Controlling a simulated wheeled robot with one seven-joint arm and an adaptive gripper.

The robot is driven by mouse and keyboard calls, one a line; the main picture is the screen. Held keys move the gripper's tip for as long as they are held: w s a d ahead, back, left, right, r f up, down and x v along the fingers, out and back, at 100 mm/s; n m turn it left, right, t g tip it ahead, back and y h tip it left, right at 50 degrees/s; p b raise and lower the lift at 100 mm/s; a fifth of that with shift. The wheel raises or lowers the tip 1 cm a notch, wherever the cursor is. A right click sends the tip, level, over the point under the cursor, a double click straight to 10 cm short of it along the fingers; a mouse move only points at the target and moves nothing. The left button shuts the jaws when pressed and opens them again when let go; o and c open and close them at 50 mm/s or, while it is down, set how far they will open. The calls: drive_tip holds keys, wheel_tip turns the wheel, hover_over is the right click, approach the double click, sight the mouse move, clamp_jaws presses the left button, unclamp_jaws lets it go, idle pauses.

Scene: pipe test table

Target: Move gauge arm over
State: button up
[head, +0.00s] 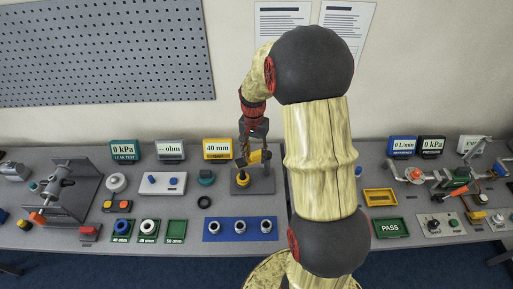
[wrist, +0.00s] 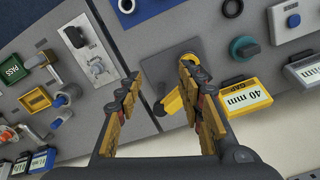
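The gauge stands on a dark grey base plate (head: 262,184) at the right end of the left table. Its yellow gauge arm (head: 260,156) shows just below my gripper (head: 250,140) in the head view. In the wrist view, the yellow gauge arm (wrist: 173,102) with a dark end lies near the right finger, partly hidden behind it. My gripper (wrist: 161,74) is open, its two fingers wide apart, with nothing held between them. I cannot tell whether a finger touches the arm. A yellow display reading 40 mm (head: 217,148) stands behind, to the left.
A blue strip with white-ringed sockets (head: 240,228) lies in front of the gauge. A teal knob (head: 206,177) and a black ring (head: 204,202) are to its left. A gap separates this table from the right one, which holds a green PASS tray (head: 390,228) and pipework (head: 455,183).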

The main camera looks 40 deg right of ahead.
sight(257, 152)
drive_tip(key=w+d+f+m, duration=0.1)
drive_tip(key=w+d+m, duration=0.1)
drive_tip(key=w+d+f+m+p, duration=0.1)
drive_tip(key=w+d+m, duration=0.1)
drive_tip(key=w+d+f+m, duration=0.2)
drive_tip(key=m, duration=0.1)
drive_tip(key=shift+w+d, duration=0.2)
drive_tip(key=shift+w, duration=0.15)
drive_tip(key=shift+w+d+m+t, duration=0.15)
drive_tip(key=shift+w+m+t, duration=0.2)
drive_tip(key=shift+m, duration=0.65)
drive_tip(key=shift+w+f+p, duration=0.1)
drive_tip(key=shift+f+p, duration=0.55)
drive_tip(key=shift+f, duration=3.05)
drive_tip(key=shift+c, duration=1)
drive_tip(key=c, duration=0.7)
clamp_jaws()
